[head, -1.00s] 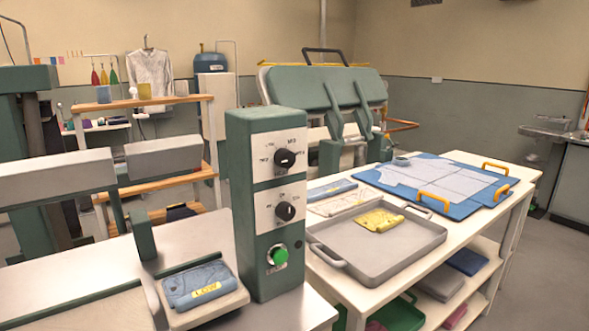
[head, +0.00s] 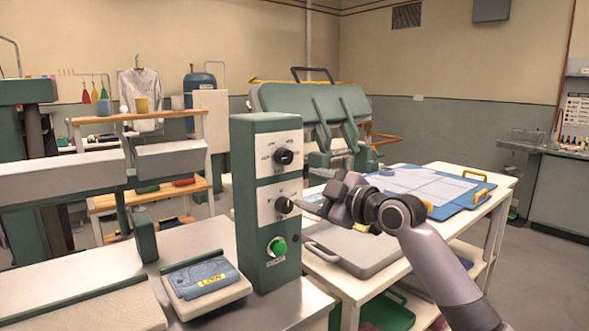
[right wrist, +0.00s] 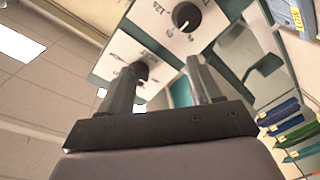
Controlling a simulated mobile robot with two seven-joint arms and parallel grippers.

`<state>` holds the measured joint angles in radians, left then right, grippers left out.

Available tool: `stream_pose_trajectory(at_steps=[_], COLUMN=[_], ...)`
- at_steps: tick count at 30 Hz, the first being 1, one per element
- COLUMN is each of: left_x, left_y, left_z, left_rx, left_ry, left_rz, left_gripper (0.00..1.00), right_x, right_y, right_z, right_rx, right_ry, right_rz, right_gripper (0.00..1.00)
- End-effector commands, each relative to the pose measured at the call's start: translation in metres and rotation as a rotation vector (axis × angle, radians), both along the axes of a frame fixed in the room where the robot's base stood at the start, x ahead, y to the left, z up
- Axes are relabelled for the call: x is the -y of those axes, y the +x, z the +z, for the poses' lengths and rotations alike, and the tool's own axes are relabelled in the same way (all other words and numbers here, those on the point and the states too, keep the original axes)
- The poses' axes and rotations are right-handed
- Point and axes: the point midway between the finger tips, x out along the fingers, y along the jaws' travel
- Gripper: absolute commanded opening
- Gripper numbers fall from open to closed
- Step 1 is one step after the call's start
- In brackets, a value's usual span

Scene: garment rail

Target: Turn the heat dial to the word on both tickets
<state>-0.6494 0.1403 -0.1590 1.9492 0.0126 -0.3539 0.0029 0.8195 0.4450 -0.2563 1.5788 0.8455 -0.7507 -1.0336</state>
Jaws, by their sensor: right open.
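The green control box (head: 253,190) stands on the left table. Its upper black dial (head: 284,157) sits on a white plate with words around it; its setting is too small to read. A second black dial (head: 284,205) is below. In the right wrist view the upper dial (right wrist: 139,71) shows by the left fingertip, partly hidden, and the lower dial (right wrist: 187,15) shows whole. My right gripper (head: 311,204) is open and empty in front of the box. A yellow ticket (head: 212,281) on folded denim (head: 200,275) seems to read LOW. My left gripper is not in view.
A green button (head: 277,247) is low on the box. The grey tray (head: 345,250) on the white table is partly covered by my right arm. A blue board (head: 460,200) lies behind it. The denim rests on a pad left of the box.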

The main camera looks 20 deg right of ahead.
Motion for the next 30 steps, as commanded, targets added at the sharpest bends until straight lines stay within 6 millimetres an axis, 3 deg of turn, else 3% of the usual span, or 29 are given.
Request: stream_pose_trajectory(at_steps=[3, 7, 11, 24, 30], left_x=[0.000, 0.000, 0.000, 0.000, 0.000], left_y=[0.000, 0.000, 0.000, 0.000, 0.000], left_z=[-0.003, -0.004, -0.001, 0.013, 0.016], left_rx=[0.000, 0.000, 0.000, 0.000, 0.000], left_ry=[0.000, 0.000, 0.000, 0.000, 0.000], left_rz=[0.000, 0.000, 0.000, 0.000, 0.000], left_gripper=[0.43, 0.43, 0.43, 0.43, 0.43], right_x=[0.004, 0.006, 0.003, -0.019, -0.024], right_y=[0.001, 0.001, 0.005, 0.050, 0.061], right_z=[0.036, 0.053, 0.056, 0.057, 0.055], right_rx=[0.057, 0.081, 0.085, 0.083, 0.084], right_ry=[-0.040, -0.060, -0.062, -0.059, -0.060], right_rz=[0.015, 0.024, 0.026, 0.025, 0.025], right_gripper=[0.64, 0.64, 0.64, 0.64, 0.64])
